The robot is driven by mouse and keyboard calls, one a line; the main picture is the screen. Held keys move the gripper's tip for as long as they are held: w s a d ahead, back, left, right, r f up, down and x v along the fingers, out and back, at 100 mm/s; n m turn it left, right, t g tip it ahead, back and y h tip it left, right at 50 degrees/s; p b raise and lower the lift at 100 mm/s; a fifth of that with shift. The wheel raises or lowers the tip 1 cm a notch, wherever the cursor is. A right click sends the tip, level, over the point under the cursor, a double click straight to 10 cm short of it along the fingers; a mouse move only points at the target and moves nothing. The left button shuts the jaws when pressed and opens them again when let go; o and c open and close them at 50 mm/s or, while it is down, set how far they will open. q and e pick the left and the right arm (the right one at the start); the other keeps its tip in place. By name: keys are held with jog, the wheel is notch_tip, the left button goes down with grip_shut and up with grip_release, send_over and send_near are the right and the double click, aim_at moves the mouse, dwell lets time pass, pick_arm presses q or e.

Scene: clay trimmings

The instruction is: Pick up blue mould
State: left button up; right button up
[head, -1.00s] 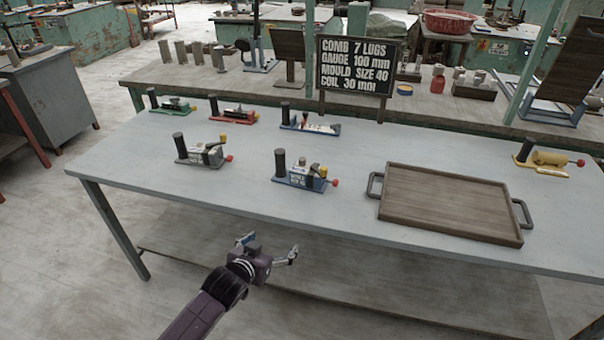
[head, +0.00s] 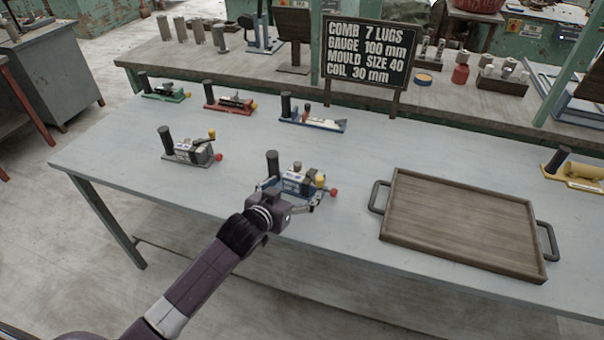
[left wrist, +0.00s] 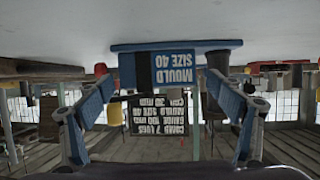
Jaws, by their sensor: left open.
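The blue mould (head: 291,182), a blue-based device with a black upright handle, yellow and red knobs and a label, stands upright on the grey table left of the tray. In the left wrist view, where the scene appears upside down, the mould (left wrist: 172,72) reads "MOULD SIZE 40" and lies between and beyond the fingers. My left gripper (head: 288,199) is open and empty at the mould's near side, hiding part of its front base. I cannot tell whether it touches. Its two fingers also show in the left wrist view (left wrist: 160,90). My right gripper is out of view.
A wooden tray (head: 460,220) with dark handles lies to the right. Another blue-based device (head: 313,122) stands behind, beside red (head: 230,104) and green (head: 163,90) ones. A grey one (head: 190,150) is at left, a yellow one (head: 575,173) at far right. A sign (head: 368,52) stands behind.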

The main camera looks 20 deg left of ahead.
aim_at(299, 186)
pick_arm(q)
jog(key=shift+w, duration=0.4)
jog(key=shift+w+d+f, duration=0.15)
jog(key=shift+w+f, duration=0.05)
jog(key=shift+w, duration=0.15)
jog(key=x, duration=0.3)
jog(key=shift+w+d+f, duration=0.1)
jog(key=shift+d+f, duration=0.05)
jog(key=shift+w+f, duration=0.25)
jog(key=shift+w, duration=0.3)
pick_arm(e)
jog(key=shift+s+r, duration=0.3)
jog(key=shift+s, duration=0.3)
pick_arm(q)
jog(key=c, duration=1.5)
jog(key=shift+r+p, duration=0.15)
jog(key=shift+p, duration=0.15)
jog(key=shift+c, duration=0.7)
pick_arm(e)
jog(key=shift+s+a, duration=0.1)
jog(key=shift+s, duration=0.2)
